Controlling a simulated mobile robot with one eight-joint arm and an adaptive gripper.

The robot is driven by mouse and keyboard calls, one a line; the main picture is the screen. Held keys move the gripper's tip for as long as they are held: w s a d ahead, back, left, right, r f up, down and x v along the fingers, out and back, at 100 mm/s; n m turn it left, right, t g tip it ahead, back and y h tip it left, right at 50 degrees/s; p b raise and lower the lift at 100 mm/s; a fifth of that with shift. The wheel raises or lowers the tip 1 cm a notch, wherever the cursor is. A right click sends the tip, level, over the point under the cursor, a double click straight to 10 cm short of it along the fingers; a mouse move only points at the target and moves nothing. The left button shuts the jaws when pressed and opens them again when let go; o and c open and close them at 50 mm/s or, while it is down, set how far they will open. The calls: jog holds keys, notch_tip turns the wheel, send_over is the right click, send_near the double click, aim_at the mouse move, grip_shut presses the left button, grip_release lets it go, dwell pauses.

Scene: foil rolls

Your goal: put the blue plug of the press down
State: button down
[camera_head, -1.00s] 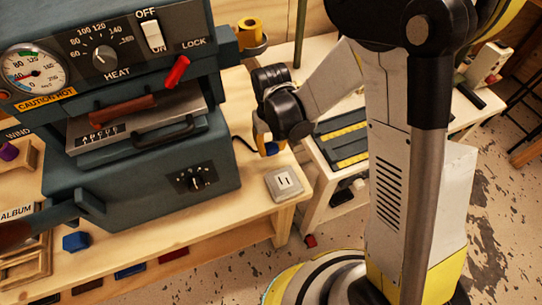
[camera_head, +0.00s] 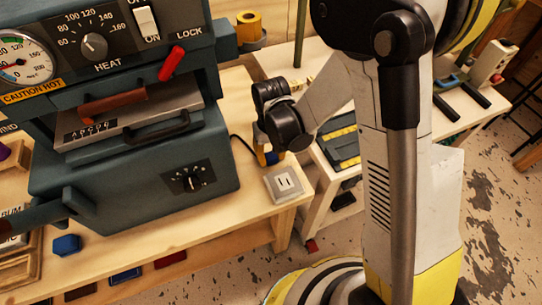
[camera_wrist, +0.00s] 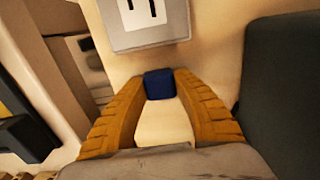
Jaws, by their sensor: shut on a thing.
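The blue plug (camera_head: 271,158) is a small dark blue block at the tips of my gripper (camera_head: 266,157). In the wrist view the plug (camera_wrist: 160,84) sits between the two yellow-brown fingertips (camera_wrist: 160,88), which are shut on it. My gripper is over the right end of the wooden bench, just behind the grey outlet (camera_head: 283,185). The outlet (camera_wrist: 150,20) is beyond the plug in the wrist view. I cannot tell whether the plug touches the bench. The dark press (camera_head: 135,180) stands to the left, with a black cord (camera_head: 240,143) beside it.
The press has a red lock lever (camera_head: 171,63) and a wooden-handled tray. A yellow roll (camera_head: 248,27) is behind it. A blue block (camera_head: 67,245) lies near the bench's front. Bare wood surrounds the outlet.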

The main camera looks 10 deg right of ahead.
aim_at(272, 155)
jog(key=c, duration=1.1)
grip_release()
jog(key=shift+o, duration=0.2)
notch_tip(272, 155, up, 14)
jog(key=p, duration=0.6)
jog(key=s+d+r+m+t, duration=0.1)
jog(key=s+d+r+t, duration=0.2)
jog(key=s+d+r, duration=0.2)
jog(key=s+d+r+m+t, duration=0.2)
jog(key=s+d+r+t, duration=0.2)
jog(key=d+r, duration=0.4)
jog(key=v, duration=0.3)
jog(key=shift+d+r, duration=0.25)
jog(key=shift+r, duration=0.2)
